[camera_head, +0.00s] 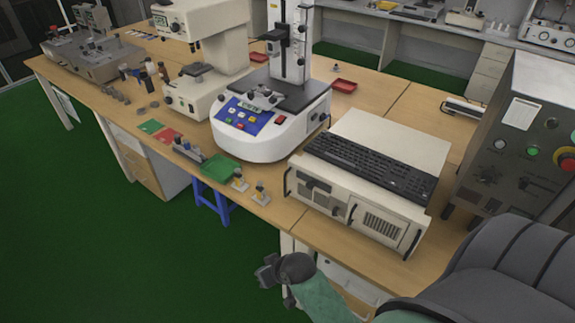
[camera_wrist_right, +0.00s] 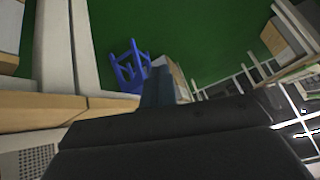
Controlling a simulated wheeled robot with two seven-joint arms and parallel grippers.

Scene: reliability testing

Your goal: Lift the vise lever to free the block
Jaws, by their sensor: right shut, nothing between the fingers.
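The white testing machine (camera_head: 265,140) stands on the wooden bench in the head view, with an upright column at its back. A small metal vise (camera_head: 262,97) sits on its dark top plate, just behind the blue button panel (camera_head: 243,116). The vise lever and the block are too small to tell apart. My right gripper (camera_head: 266,273) is low in front of the bench, well apart from the machine, shut and empty. In the right wrist view its dark fingers (camera_wrist_right: 157,88) point toward the floor and a blue stool. My left gripper is not in view.
A beige computer case (camera_head: 350,200) with a black keyboard (camera_head: 370,165) stands right of the machine. Small parts and a green mat (camera_head: 219,167) lie along the bench's front edge. A blue stool (camera_head: 211,200) stands below.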

